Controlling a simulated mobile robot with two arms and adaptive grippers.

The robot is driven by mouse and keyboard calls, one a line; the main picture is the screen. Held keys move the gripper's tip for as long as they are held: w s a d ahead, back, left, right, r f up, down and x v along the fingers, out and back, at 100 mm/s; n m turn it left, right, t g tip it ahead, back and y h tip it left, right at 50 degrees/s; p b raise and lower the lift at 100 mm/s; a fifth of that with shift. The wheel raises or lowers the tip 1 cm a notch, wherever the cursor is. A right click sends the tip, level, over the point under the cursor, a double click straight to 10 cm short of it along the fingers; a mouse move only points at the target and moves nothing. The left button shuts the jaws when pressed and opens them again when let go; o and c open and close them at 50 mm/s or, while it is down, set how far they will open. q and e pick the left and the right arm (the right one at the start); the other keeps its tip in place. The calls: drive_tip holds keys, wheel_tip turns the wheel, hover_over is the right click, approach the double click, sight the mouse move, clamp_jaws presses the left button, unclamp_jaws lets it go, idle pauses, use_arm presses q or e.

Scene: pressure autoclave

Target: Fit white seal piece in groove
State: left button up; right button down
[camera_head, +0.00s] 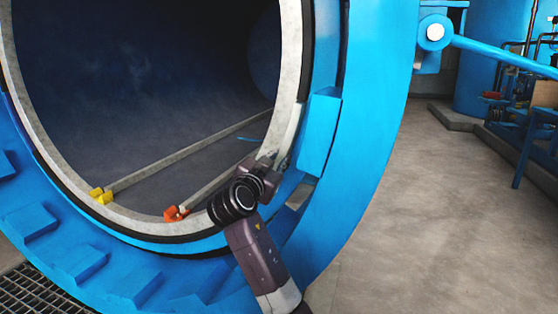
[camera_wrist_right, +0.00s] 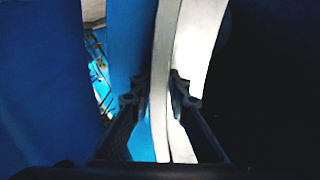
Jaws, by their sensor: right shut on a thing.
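The round blue autoclave opening (camera_head: 375,120) fills the left and middle of the head view. A pale ring (camera_head: 292,50) lines its mouth, with a dark band, apparently the groove, outside it. My right gripper (camera_head: 272,163) is at the lower right of the mouth, shut on the white seal piece (camera_head: 294,125), a short, slightly curved strip lying along the ring. In the right wrist view the seal piece (camera_wrist_right: 160,75) runs between the fingertips (camera_wrist_right: 157,92), beside the wider pale rim (camera_wrist_right: 200,40). I cannot tell whether it sits in the groove. My left gripper is not in view.
A blue block (camera_head: 320,130) on the flange stands close to the right of my gripper. Two rails run into the dark chamber, with yellow (camera_head: 101,195) and orange (camera_head: 175,213) end pieces. Open concrete floor (camera_head: 440,220) lies to the right; a floor grate (camera_head: 40,290) is at lower left.

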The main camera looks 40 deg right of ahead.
drive_tip(key=shift+w+d, duration=0.3)
drive_tip(key=shift+d, duration=0.3)
idle(0.5)
drive_tip(key=c, duration=1.8)
unclamp_jaws()
drive_tip(key=shift+o, duration=0.2)
drive_tip(key=shift+f, duration=0.1)
drive_tip(key=v, duration=1.2)
